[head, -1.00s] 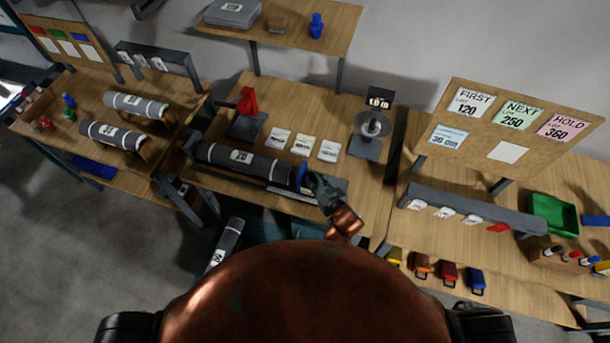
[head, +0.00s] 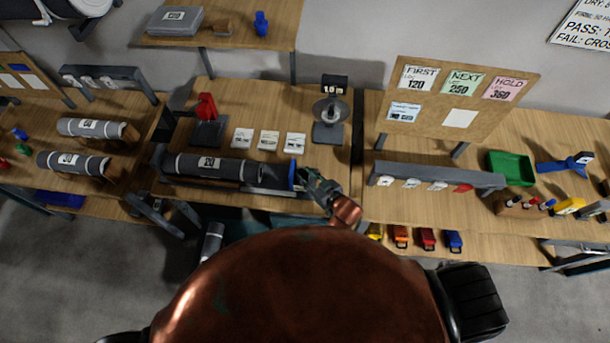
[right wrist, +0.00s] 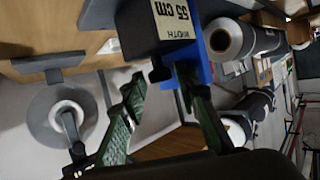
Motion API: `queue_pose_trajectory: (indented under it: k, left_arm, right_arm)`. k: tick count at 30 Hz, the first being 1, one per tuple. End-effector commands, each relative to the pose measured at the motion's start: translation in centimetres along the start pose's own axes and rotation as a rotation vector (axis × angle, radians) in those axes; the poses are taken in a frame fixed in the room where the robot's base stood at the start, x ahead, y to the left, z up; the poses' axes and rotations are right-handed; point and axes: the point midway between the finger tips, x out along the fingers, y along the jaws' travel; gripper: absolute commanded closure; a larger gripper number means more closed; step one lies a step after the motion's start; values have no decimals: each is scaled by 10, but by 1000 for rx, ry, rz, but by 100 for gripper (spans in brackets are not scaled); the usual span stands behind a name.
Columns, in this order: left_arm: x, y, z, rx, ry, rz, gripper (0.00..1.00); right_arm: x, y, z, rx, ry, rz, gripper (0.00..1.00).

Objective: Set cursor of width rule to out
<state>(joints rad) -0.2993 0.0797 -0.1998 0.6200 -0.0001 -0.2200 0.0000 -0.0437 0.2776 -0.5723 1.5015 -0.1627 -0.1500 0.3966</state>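The width rule is a dark rail (head: 272,178) along the front of the middle table, beside the dark grey roll (head: 215,167). Its blue cursor (head: 293,174) stands near the rail's right end, with a clear gap to the roll's right end. My right gripper (head: 312,182) is at the cursor's right side. Its green-padded fingers (right wrist: 163,85) are apart, with one fingertip close against the blue plate; I cannot tell whether they touch. My left gripper is not in view.
Behind the rail are several cards (head: 268,140), a red device (head: 206,107) and a round-disc stand (head: 330,120). To the right is a grey rack (head: 437,178) on the adjoining table. Other rolls (head: 75,163) lie on the left table.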

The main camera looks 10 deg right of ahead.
Motion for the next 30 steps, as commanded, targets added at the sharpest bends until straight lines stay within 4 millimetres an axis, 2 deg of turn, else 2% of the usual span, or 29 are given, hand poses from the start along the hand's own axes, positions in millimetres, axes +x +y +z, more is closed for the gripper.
queue_pose_trajectory:
  k: [5,8,15,21,25,30]
  left_arm:
    - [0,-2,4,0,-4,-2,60]
    - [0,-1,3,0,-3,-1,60]
    - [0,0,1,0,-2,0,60]
    - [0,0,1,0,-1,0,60]
    - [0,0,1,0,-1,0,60]
    - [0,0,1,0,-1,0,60]
  right_arm:
    - [-5,0,1,0,-1,0,72]
    - [-17,0,1,0,-2,1,72]
    - [-67,0,2,0,-2,0,72]
    - [-102,0,1,0,-1,0,72]
    - [-115,0,0,0,-1,0,72]
    - [-120,0,0,0,0,0,72]
